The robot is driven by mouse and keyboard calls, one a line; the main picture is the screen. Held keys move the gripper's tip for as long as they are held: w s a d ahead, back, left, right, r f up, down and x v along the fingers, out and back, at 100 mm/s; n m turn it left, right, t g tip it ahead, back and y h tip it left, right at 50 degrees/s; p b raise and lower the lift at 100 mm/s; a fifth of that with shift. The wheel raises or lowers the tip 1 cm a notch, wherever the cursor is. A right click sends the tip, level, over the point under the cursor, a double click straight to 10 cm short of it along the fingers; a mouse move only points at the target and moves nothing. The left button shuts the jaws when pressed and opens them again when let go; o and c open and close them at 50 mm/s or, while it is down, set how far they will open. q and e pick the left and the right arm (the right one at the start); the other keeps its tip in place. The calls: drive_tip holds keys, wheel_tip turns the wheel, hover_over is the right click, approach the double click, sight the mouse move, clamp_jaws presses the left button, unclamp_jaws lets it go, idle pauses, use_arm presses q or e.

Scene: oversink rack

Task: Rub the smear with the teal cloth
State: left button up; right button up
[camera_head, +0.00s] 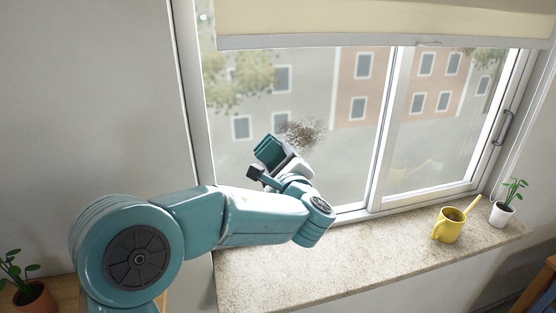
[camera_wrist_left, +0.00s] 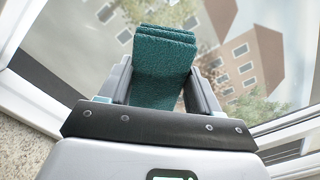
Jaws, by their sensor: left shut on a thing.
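The smear (camera_head: 301,133) is a dark speckled patch on the left window pane in the head view. My left gripper (camera_head: 278,160) is raised in front of that pane, just below and left of the smear. It is shut on the folded teal cloth (camera_head: 268,150). In the left wrist view the cloth (camera_wrist_left: 163,70) stands up between the two fingers, with its folded layers facing the glass. I cannot tell whether the cloth touches the glass. The smear is not clearly visible in the wrist view. My right gripper is in neither view.
A stone sill (camera_head: 330,262) runs below the window. A rolled blind (camera_head: 380,22) hangs above. Another potted plant (camera_head: 33,297) is at lower left.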

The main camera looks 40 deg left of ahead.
use_arm(q)
drive_tip(key=shift+a, duration=0.15)
drive_tip(key=shift+w, duration=0.15)
drive_tip(key=shift+w+a, duration=0.1)
drive_tip(key=shift+a, duration=0.25)
drive_tip(key=shift+w+a, duration=0.1)
drive_tip(key=shift+w, duration=0.15)
